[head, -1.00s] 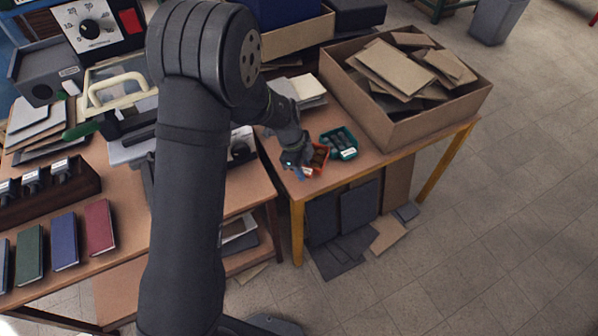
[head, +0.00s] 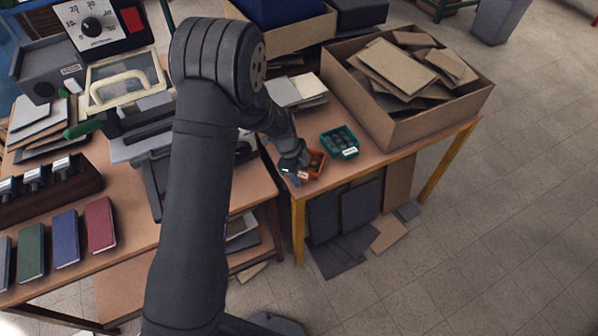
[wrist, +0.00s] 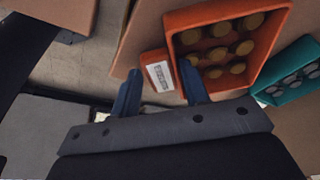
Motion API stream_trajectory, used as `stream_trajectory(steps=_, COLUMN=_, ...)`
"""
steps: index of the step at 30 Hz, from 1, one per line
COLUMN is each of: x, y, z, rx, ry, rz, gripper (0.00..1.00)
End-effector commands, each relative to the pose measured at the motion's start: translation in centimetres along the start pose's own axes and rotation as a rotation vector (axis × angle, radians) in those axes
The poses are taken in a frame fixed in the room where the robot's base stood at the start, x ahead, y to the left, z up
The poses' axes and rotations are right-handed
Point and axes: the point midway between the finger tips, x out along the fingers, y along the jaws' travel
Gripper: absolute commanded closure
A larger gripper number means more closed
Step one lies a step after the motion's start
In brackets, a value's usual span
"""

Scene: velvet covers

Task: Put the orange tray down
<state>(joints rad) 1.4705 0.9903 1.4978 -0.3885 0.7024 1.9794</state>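The orange tray (head: 316,173) sits on the right-hand table, near its front left corner. In the wrist view the orange tray (wrist: 256,80) holds several round brownish pieces, and a tab with a white label (wrist: 158,72) sticks out from its near side. My gripper (head: 297,172) is at the tray's left side in the head view. In the wrist view my gripper (wrist: 160,75) has its two fingers apart, one on each side of the labelled tab, with a narrow gap at the left finger. Contact at the right finger cannot be told.
A green tray (head: 340,143) with dark pieces stands just behind and right of the orange tray. A large cardboard box (head: 400,133) of brown board pieces fills the table's right side. Light sheets (head: 298,90) lie behind. The table's front edge is close.

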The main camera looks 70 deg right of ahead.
Motion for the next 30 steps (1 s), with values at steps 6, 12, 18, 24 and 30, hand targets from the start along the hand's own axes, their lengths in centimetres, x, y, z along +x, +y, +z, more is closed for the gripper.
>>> stream_trajectory(steps=6, x=0.0, y=0.0, z=0.0, rx=0.000, ry=0.000, rz=0.000, gripper=0.47)
stream_trajectory(steps=12, x=-0.4, y=0.0, z=-0.1, rx=0.000, ry=0.000, rz=-0.001, gripper=0.47)
stream_trajectory(steps=18, x=-3.5, y=-0.1, z=-0.1, rx=0.000, ry=-0.001, rz=-0.005, gripper=0.47)
stream_trajectory(steps=24, x=-7.9, y=-0.1, z=-0.1, rx=-0.001, ry=0.000, rz=-0.005, gripper=0.47)
stream_trajectory(steps=30, x=-11.1, y=-0.1, z=-0.1, rx=0.000, ry=0.000, rz=-0.003, gripper=0.47)
